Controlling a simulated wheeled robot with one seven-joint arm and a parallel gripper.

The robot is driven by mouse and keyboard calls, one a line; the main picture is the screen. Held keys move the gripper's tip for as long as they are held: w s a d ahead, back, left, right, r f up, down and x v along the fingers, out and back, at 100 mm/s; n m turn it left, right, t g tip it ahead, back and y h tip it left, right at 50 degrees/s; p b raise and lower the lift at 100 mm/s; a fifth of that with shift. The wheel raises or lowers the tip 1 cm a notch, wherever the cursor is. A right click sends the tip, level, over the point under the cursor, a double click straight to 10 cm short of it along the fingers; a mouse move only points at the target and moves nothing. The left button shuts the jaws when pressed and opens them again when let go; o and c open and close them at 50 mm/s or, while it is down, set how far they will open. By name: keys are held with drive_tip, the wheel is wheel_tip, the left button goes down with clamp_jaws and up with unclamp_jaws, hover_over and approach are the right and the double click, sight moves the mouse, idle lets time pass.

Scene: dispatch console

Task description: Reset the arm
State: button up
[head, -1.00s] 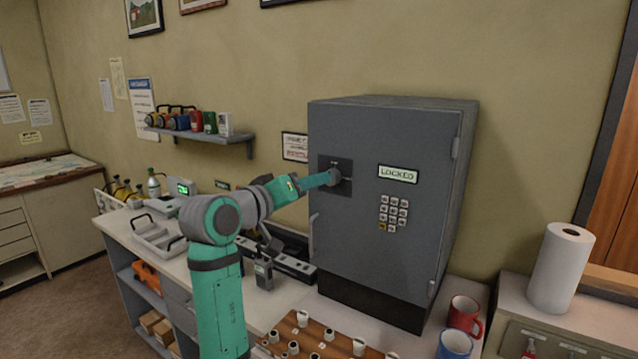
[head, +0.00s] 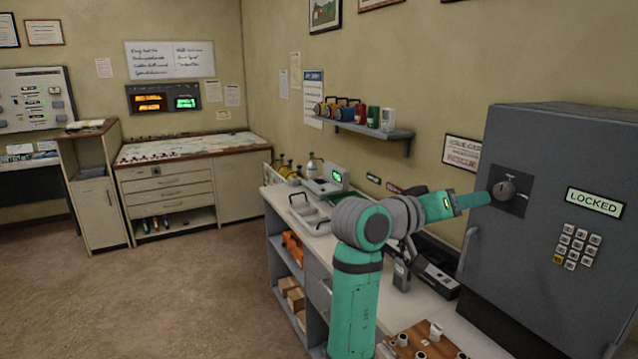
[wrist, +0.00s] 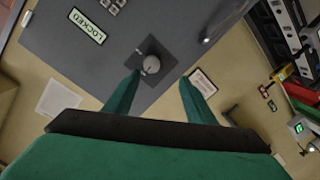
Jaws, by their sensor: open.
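My teal arm reaches across the counter to the grey safe (head: 560,140) at the right of the head view. My gripper (head: 490,198) is at the round grey dial (head: 504,189) on a dark plate on the safe door. In the wrist view my gripper (wrist: 160,77) is open, its two teal fingers apart. The dial (wrist: 151,64) shows just beyond and between the fingertips, and nothing is held. I cannot tell whether a finger touches it. The safe's display (head: 594,202) reads LOCKED.
A keypad (head: 577,246) sits below the display. A handheld radio (head: 401,275) and a grey tray (head: 308,212) stand on the counter. A wall shelf (head: 375,132) holds several coloured items. A map-topped cabinet (head: 170,182) is at the back. The floor (head: 190,290) at left is clear.

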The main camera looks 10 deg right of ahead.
drive_tip(key=w+a+f+n+t+y, duration=0.1)
drive_tip(key=w+a+f+n+t, duration=0.2)
drive_tip(key=f, duration=0.9)
drive_tip(key=w+a+f+n+t+y, duration=0.15)
drive_tip(key=a+f, duration=0.35)
drive_tip(key=f, duration=0.7)
drive_tip(key=s+a+f+n+t+y, duration=0.25)
drive_tip(key=s+a+f, duration=0.25)
drive_tip(key=f, duration=0.5)
drive_tip(key=s+a+f+n+t+y, duration=0.1)
drive_tip(key=s+a+f+n+y, duration=0.15)
drive_tip(key=s+a+f, duration=0.55)
drive_tip(key=s+a+f+y, duration=0.35)
drive_tip(key=s+f, duration=0.25)
drive_tip(key=s, duration=0.3)
drive_tip(key=s+a+f+y, duration=0.2)
drive_tip(key=s+a+f, duration=0.35)
drive_tip(key=s, duration=0.25)
drive_tip(key=s+a+r+m+y, duration=0.1)
drive_tip(key=s+a+r, duration=0.1)
drive_tip(key=s, duration=0.7)
drive_tip(key=s+a+r+m+y, duration=0.1)
drive_tip(key=s+a+r+m, duration=0.1)
drive_tip(key=s, duration=0.8)
drive_tip(key=shift+s+r+t, duration=0.3)
drive_tip(key=shift+r+t, duration=0.05)
drive_tip(key=shift+t, duration=0.05)
